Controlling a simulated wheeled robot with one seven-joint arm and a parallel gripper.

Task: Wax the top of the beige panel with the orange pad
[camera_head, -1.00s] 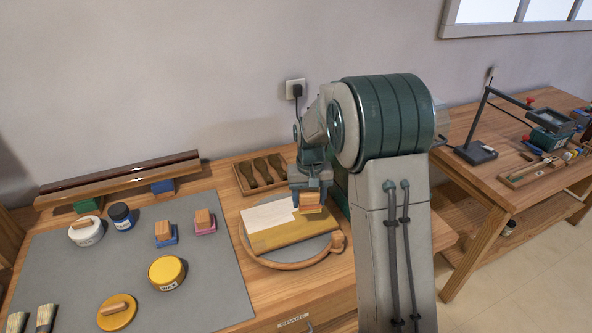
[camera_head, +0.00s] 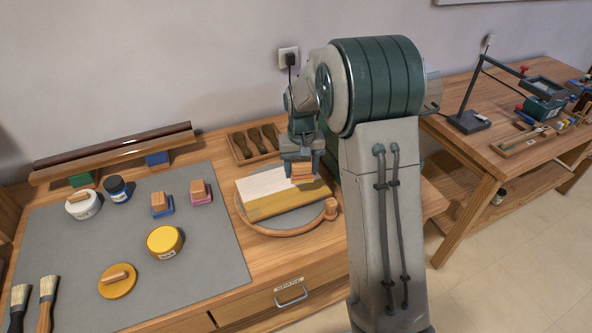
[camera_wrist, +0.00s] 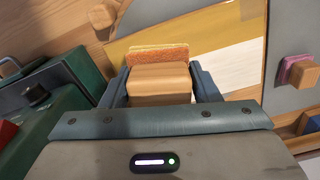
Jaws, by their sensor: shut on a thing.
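The beige panel (camera_head: 268,184) lies flat on a round grey turntable with a wooden rim (camera_head: 285,233). Its front strip and right end are ochre-yellow; the rest is pale cream. My gripper (camera_head: 302,169) is over the panel's right end, shut on the wooden block handle (camera_head: 301,171) of the orange pad. In the wrist view, my gripper (camera_wrist: 160,88) has its fingers on either side of the handle, and the orange pad (camera_wrist: 158,52) shows beyond it. The pad lies along the boundary between yellow and cream. I cannot tell for sure whether it touches the panel.
A tool tray (camera_head: 255,146) is behind the panel. A second bench (camera_head: 490,165) stands right.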

